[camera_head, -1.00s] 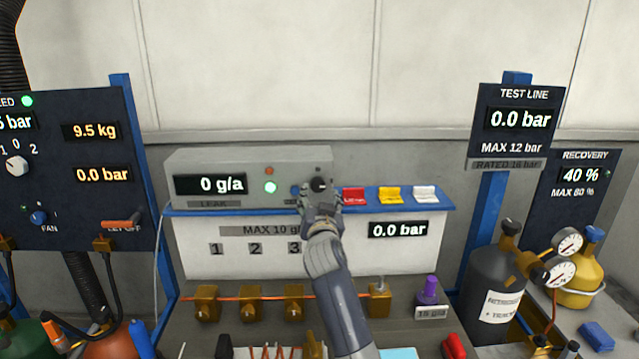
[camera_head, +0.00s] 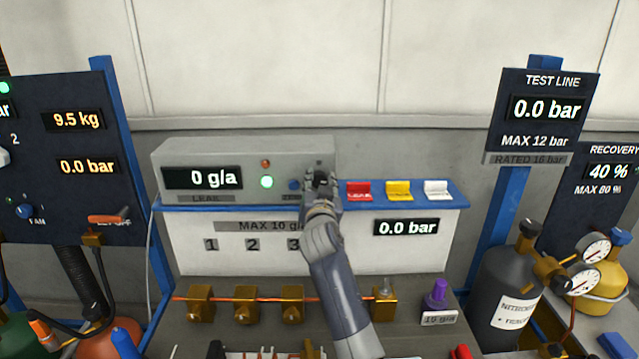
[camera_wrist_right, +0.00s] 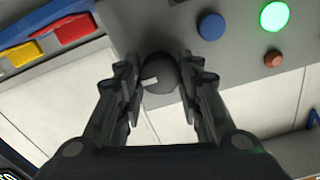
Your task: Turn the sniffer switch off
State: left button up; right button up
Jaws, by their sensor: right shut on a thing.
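The sniffer unit (camera_head: 225,158) is a grey box on the blue shelf, its display reading 0 g/a. A green lamp (camera_head: 266,182) on it is lit, with a dim orange lamp (camera_head: 265,163) above. My right gripper (camera_head: 320,182) is at the right end of its front and hides most of the switch there. In the right wrist view the switch is a round black knob (camera_wrist_right: 160,80) with a white mark. The fingers of my right gripper (camera_wrist_right: 160,88) are on both sides of it, shut on it. My left gripper is not in view.
A blue button (camera_head: 294,185) is just left of my right gripper. Red (camera_head: 358,191), yellow (camera_head: 398,189) and white (camera_head: 437,189) pieces sit on the shelf to the right. Brass valves (camera_head: 246,304) stand below. A dark gas cylinder (camera_head: 503,285) is at right.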

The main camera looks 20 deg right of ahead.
jog(key=shift+c, duration=0.6)
jog(key=n, duration=0.3)
jog(key=shift+n, duration=0.4)
jog(key=n, duration=0.4)
jog(key=shift+r+n, duration=0.15)
jog(key=shift+n, duration=0.15)
jog(key=n+p, duration=0.1)
jog(key=n, duration=0.3)
jog(key=shift+n, duration=0.3)
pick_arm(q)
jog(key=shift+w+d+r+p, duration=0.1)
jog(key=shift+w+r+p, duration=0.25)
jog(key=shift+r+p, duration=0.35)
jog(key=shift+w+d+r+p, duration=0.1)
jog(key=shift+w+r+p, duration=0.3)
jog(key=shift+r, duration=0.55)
pick_arm(e)
jog(key=shift+n, duration=2.5)
jog(key=o, duration=0.9)
jog(key=shift+w, duration=0.1)
jog(key=shift+o, duration=0.8)
jog(key=shift+w+f, duration=0.1)
jog(key=shift+f, duration=0.1)
